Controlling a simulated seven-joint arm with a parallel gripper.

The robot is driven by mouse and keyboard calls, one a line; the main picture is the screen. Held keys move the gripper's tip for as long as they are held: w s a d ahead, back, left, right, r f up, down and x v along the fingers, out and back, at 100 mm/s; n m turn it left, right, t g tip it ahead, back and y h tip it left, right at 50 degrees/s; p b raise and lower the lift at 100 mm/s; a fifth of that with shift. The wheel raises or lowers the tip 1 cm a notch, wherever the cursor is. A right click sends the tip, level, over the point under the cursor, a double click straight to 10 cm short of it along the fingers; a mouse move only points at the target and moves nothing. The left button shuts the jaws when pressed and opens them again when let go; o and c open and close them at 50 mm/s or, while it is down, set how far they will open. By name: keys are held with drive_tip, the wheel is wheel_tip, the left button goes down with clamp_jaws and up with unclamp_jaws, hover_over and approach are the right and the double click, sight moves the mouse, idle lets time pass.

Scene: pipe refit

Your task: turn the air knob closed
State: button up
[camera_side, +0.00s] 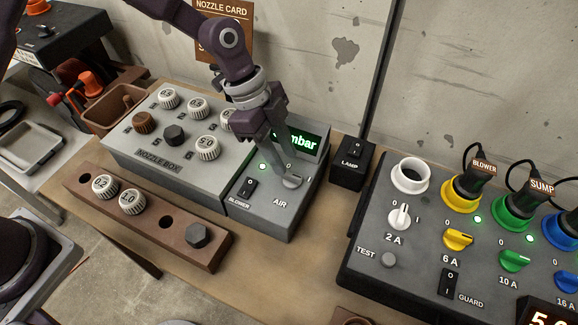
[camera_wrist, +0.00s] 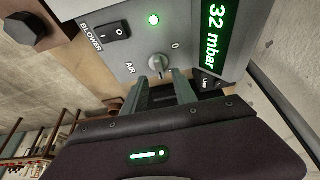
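The air knob (camera_side: 293,181) is a small light grey knob on the sloped grey panel marked AIR. It also shows in the wrist view (camera_wrist: 157,65), with a "0" mark near it; I cannot tell exactly where it points. My gripper (camera_side: 281,167) reaches down over the panel, its fingertips close to the knob. In the wrist view my gripper (camera_wrist: 161,82) has two fingers apart, with the knob showing just beyond the gap between the tips. I cannot tell whether either finger touches it. The green display (camera_wrist: 214,35) reads 32 mbar.
A black blower switch (camera_wrist: 113,31) and a lit green light (camera_wrist: 153,20) sit beside the knob. The nozzle box (camera_side: 165,150) adjoins the panel's left side. A black lamp switch box (camera_side: 352,165) stands to the right, before a socket panel (camera_side: 420,275).

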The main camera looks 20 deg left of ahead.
sight(292, 174)
drive_tip(key=x, duration=0.4)
drive_tip(key=shift+f, duration=0.15)
clamp_jaws()
drive_tip(key=shift+n, duration=0.3)
drive_tip(key=n+t, duration=0.1)
drive_tip(key=n, duration=0.2)
drive_tip(key=shift+s+n+t+y, duration=0.15)
drive_tip(key=shift+n+t+y, duration=0.15)
drive_tip(key=shift+n+t, duration=0.1)
drive_tip(key=n, duration=0.2)
drive_tip(key=n+t, duration=0.1)
drive_tip(key=n, duration=0.1)
drive_tip(key=shift+s+d+n+t+y, duration=0.1)
drive_tip(key=shift+d+n+t+y, duration=0.05)
drive_tip(key=shift+n+t+y, duration=0.2)
drive_tip(key=n, duration=0.2)
drive_tip(key=n+y, duration=0.1)
drive_tip(key=n, duration=0.1)
drive_tip(key=shift+d+t+y, duration=0.1)
drive_tip(key=shift+t+y, duration=0.15)
drive_tip(key=shift+t, duration=0.1)
drive_tip(key=shift+d+n+y, duration=0.1)
drive_tip(key=shift+n+y, duration=0.8)
drive_tip(key=shift+n, duration=1.45)
